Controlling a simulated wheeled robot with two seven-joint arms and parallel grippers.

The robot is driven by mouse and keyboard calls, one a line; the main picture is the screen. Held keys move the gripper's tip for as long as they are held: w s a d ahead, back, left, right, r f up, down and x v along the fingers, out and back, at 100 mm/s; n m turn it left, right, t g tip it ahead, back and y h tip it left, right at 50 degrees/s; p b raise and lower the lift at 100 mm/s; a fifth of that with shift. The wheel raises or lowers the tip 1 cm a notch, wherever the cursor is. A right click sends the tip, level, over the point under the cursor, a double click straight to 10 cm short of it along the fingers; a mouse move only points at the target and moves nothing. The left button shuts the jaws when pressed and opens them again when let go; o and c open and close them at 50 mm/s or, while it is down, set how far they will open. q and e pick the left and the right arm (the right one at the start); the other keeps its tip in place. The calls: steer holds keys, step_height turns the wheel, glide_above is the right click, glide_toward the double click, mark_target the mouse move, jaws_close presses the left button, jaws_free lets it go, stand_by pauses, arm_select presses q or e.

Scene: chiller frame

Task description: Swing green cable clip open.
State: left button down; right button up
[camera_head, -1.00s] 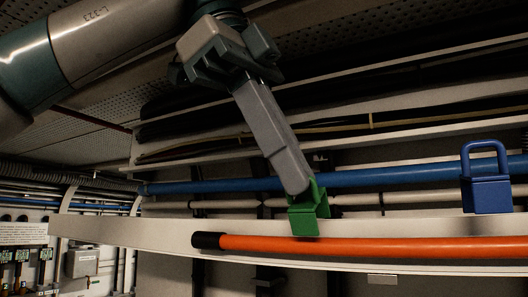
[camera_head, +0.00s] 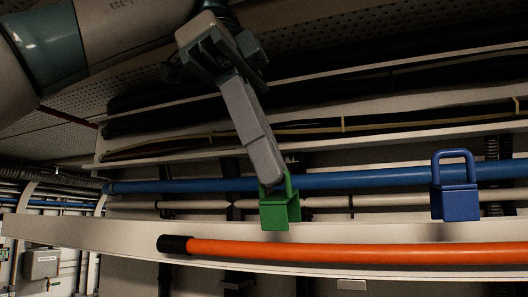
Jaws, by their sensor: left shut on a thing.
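The green cable clip (camera_head: 280,214) sits on the edge of the white tray (camera_head: 100,232) near the middle of the head view. It shows a boxy body with a loop standing above it. My left gripper (camera_head: 270,178) reaches down from the top and is shut on the clip's loop. The fingers hide part of the loop, and I cannot tell how far the clip is swung. My right gripper is not in view.
A blue clip (camera_head: 456,204) with an upright loop sits on the same edge to the right. An orange cable (camera_head: 340,251) with a black end runs along the tray below. A blue pipe (camera_head: 370,180) runs behind. Shelves with dark cables lie above.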

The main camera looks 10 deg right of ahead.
arm_select(q)
steer(key=c, duration=2)
jaws_free()
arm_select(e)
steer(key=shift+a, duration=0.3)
